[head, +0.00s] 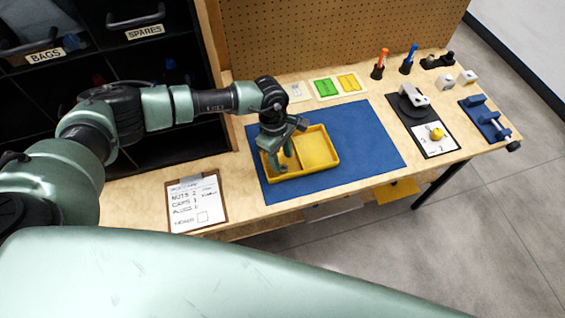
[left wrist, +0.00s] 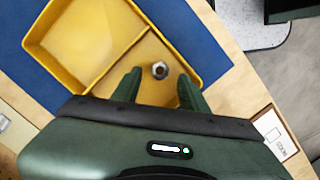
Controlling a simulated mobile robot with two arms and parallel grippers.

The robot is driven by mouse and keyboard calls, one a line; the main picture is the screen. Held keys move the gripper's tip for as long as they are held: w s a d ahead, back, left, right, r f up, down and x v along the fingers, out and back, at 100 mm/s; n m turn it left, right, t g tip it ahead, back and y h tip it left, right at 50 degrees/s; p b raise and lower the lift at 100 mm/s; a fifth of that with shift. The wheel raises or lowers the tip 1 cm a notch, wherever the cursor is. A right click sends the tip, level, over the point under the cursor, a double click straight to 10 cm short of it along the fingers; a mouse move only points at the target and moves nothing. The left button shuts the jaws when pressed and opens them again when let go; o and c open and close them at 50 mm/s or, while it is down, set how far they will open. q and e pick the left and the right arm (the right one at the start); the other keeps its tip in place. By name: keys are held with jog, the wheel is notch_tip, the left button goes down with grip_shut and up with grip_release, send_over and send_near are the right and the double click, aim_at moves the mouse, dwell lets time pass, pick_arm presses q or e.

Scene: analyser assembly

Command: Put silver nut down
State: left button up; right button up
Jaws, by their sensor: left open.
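The silver nut (left wrist: 159,70) lies on the floor of one compartment of the yellow tray (left wrist: 107,81), in the left wrist view. My left gripper (left wrist: 155,85) is open, with one finger on each side of the nut and apart from it. In the head view the yellow tray (head: 321,150) sits on the blue mat, and my left gripper (head: 279,165) reaches down into its left compartment. The nut is hidden there by the gripper. The tray's other compartment looks empty. My right gripper is not in view.
The blue mat (head: 375,150) has clear room right of the tray. A clipboard (head: 196,203) lies at the front left. A black board (head: 436,145) with a yellow part and a blue fixture (head: 484,119) stand at the right. A pegboard (head: 340,35) rises behind.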

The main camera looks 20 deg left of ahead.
pick_arm(q)
notch_tip(320, 180, up, 9)
jog(key=a+b, duration=0.1)
jog(key=b, duration=0.1)
jog(key=shift+w, duration=0.2)
jog(key=shift+a, duration=0.1)
